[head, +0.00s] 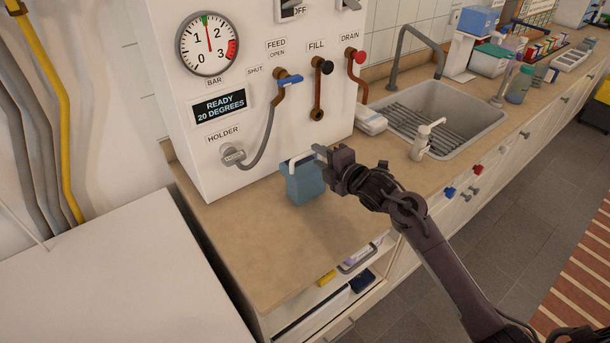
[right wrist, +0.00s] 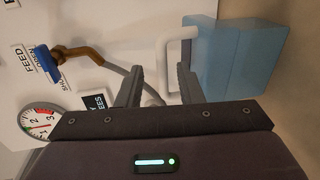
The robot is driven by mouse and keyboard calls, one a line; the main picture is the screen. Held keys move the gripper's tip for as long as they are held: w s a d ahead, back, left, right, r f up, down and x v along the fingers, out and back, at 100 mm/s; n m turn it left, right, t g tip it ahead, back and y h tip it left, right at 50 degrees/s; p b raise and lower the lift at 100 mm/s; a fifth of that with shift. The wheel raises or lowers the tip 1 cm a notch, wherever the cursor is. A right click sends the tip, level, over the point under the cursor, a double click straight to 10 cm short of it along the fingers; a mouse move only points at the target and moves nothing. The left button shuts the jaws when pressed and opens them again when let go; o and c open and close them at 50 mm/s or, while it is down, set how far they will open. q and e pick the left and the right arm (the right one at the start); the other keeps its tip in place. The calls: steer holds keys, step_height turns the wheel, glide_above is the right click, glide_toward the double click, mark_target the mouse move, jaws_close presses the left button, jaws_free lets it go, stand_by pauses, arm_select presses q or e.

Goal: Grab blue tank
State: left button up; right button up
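The blue tank (head: 304,181) stands upright on the beige counter in front of the white machine. In the right wrist view the tank (right wrist: 235,62) is at the upper right, with its white handle (right wrist: 161,65) on its left side. My right gripper (head: 322,154) is beside the top of the tank in the head view. In the wrist view its two fingers (right wrist: 158,82) are apart, and the handle bar shows between them with a gap on both sides. Whether the fingers reach past the bar in depth, I cannot tell. My left gripper is out of view.
The machine has a gauge (head: 207,43), a blue feed lever (head: 289,79) and a holder with a hose (head: 233,154). The counter front left of the tank is clear.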

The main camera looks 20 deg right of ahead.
mark_target(310, 154)
steer(key=p+x, duration=0.1)
steer(key=x, duration=0.2)
steer(key=shift+w+a+p, duration=0.1)
steer(key=shift+a+p, duration=0.25)
steer(key=shift+w+a+f, duration=0.25)
steer(key=shift+w+f, duration=0.1)
steer(key=shift+w, duration=0.15)
jaws_close()
steer(key=shift+r, duration=0.1)
